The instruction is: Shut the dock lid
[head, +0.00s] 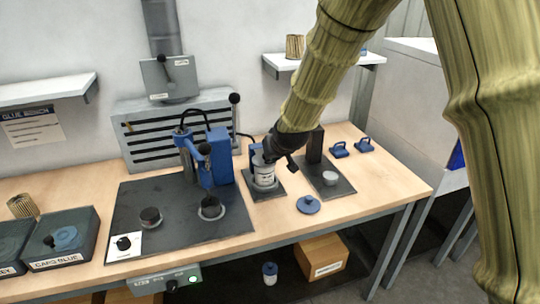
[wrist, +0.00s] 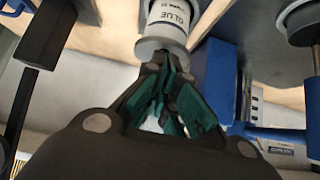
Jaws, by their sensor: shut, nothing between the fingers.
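A blue press (head: 208,160) on a dark mat stands left of the canister. A dark post and plate (head: 336,188) stand to its right. A blue round cap (head: 308,204) lies in front. Blue handled pieces (head: 339,149) lie back right. Open bench lies at front right.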

